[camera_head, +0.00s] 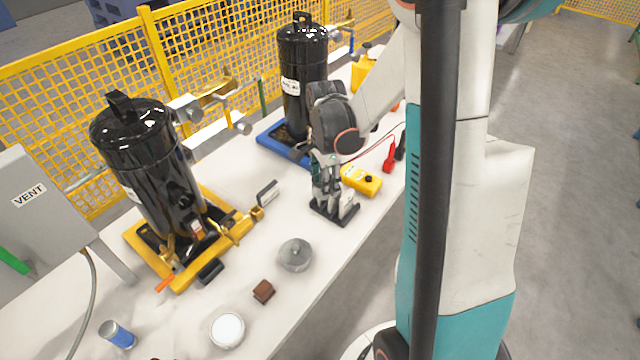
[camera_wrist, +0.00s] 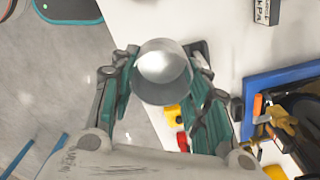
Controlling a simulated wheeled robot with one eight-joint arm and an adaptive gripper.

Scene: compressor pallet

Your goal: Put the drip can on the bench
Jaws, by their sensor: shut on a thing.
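The drip can (camera_wrist: 163,75) is a pale metal cup seen from above in the wrist view, between the two fingers of my gripper (camera_wrist: 158,62). My gripper is shut on it. In the head view my gripper (camera_head: 333,200) is low over the white bench (camera_head: 330,245), near its right edge. There the can (camera_head: 348,207) shows only in part as a pale patch by the fingers. A dark flat piece shows around the fingertips. I cannot tell whether the can touches the surface below.
A yellow meter (camera_head: 361,179) and red clamp (camera_head: 389,158) lie behind my gripper. Two black compressors (camera_head: 140,160) (camera_head: 300,75) stand on yellow and blue pallets. A round grey lid-like part (camera_head: 295,254), brown block (camera_head: 263,291) and white disc (camera_head: 227,330) lie nearer.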

